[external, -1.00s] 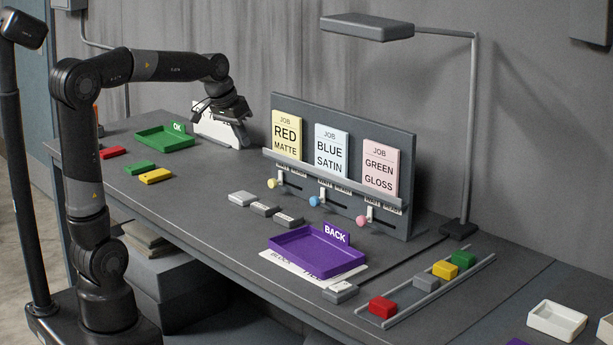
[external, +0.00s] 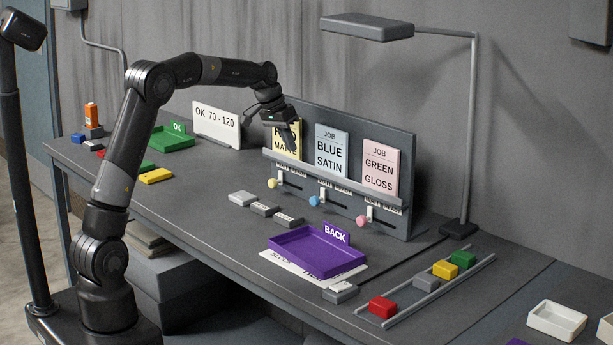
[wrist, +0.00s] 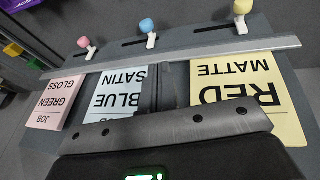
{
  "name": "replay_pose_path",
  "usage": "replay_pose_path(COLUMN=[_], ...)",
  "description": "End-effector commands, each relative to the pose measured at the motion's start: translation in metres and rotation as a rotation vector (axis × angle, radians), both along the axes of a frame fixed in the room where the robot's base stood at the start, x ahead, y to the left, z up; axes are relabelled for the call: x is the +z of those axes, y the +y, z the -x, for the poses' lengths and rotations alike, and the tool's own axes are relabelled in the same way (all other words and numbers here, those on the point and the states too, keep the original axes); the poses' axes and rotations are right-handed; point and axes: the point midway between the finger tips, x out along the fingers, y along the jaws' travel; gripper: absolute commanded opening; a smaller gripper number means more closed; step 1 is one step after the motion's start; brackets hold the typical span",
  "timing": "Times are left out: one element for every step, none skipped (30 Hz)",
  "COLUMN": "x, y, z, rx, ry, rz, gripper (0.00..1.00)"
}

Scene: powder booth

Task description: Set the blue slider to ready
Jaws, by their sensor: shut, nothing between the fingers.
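The blue slider (external: 314,201) has a round blue knob on a white tab, below the BLUE SATIN card (external: 331,152). It sits at the left end of its dark slot, and the slot runs on to the right. The small labels above the slot are too small to read surely. In the wrist view the blue slider (wrist: 146,26) is at the top middle, upside down. My gripper (external: 295,149) is shut and empty in front of the RED MATTE card, above and left of the blue slider. Its fingers (wrist: 165,70) show between the blue and yellow cards in the wrist view.
A yellow slider (external: 272,183) and a pink slider (external: 361,220) flank the blue one. A grey ledge (external: 335,178) sticks out above the sliders. A purple BACK tray (external: 290,243) and several grey blocks stand in front. A lamp (external: 366,27) hangs above.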

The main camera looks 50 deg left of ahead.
Motion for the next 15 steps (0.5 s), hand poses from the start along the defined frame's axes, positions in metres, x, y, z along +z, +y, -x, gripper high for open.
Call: replay_pose_path(x=[0.000, 0.000, 0.000, 0.000, 0.000, 0.000, 0.000, 0.000, 0.000, -0.001, -0.002, -0.005, -0.007, -0.010, -0.015], y=[0.000, 0.000, 0.000, 0.000, 0.000, 0.000, 0.000, 0.000, 0.000, 0.000, 0.000, -0.001, -0.001, -0.002, -0.003], z=[-0.001, -0.001, 0.000, 0.000, 0.000, 0.000, 0.000, 0.000, 0.000, 0.000, -0.001, -0.001, -0.002, -0.003, -0.005], rx=[0.000, 0.000, 0.000, 0.000, 0.000, 0.000, 0.000, 0.000, 0.000, 0.000, 0.000, 0.000, 0.000, 0.000, 0.000], ry=[-0.001, -0.001, -0.001, -0.001, -0.001, -0.001, -0.001, 0.000, 0.000, 0.000, 0.000, 0.001, 0.001, 0.001, 0.002], rz=[0.000, 0.000, 0.000, 0.000, 0.000, 0.000, 0.000, 0.000, 0.000, 0.000, 0.000, 0.000, 0.000, 0.000, 0.000], gripper=[0.00, 0.00, 0.00, 0.00, 0.00, 0.00, 0.00, 0.00, 0.00, 0.00, 0.00, 0.00, 0.00, 0.00, 0.00])
